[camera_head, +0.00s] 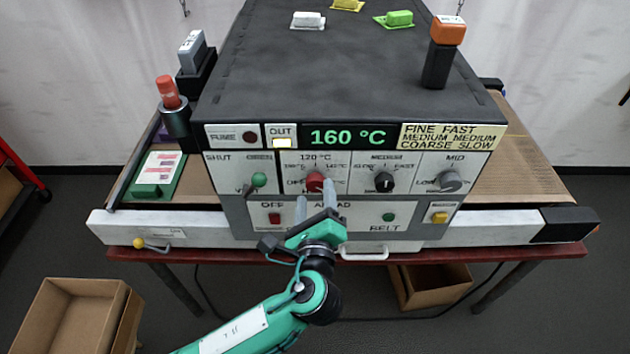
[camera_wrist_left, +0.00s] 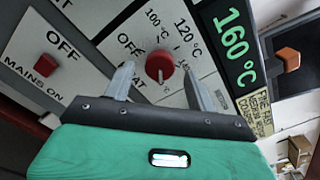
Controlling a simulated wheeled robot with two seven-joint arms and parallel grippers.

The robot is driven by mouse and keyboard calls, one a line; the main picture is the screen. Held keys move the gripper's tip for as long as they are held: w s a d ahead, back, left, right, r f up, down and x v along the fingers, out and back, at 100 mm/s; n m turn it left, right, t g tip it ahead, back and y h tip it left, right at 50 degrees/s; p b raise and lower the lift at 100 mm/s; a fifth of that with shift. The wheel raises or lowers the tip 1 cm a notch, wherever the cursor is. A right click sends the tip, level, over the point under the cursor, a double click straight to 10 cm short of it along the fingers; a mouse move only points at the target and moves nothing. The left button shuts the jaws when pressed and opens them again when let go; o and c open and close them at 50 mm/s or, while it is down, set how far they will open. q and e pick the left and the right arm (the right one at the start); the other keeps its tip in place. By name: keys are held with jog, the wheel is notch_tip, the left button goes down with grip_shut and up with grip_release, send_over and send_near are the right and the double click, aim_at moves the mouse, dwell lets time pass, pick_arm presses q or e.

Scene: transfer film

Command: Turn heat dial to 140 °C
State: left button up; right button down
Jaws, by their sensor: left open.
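The heat dial is a red knob (camera_head: 315,182) on the front panel of the dark machine (camera_head: 340,60), with OFF, 100 °C, 120 °C and a partly hidden mark around it. It also shows in the left wrist view (camera_wrist_left: 159,66). The green display (camera_head: 347,137) above reads 160 °C. My left gripper (camera_head: 316,200) is in front of the panel, just below the knob. In the left wrist view its fingers (camera_wrist_left: 157,82) are apart, one on each side of the knob. I cannot tell whether they touch it. My right gripper is not in view.
To the right are a black knob (camera_head: 384,181) and a grey knob (camera_head: 449,181). A green-tipped lever (camera_head: 259,180) is at the left. Below are a red switch (camera_head: 274,218), a green button (camera_head: 389,217) and a yellow button (camera_head: 439,217). A white handle (camera_head: 364,254) projects low in front.

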aim_at(315, 187)
pick_arm(q)
jog(key=shift+w+p, duration=0.3)
jog(key=shift+w, duration=1.2)
jog(key=shift+c, duration=0.3)
jog(key=c, duration=0.9)
jog(key=shift+c, duration=0.2)
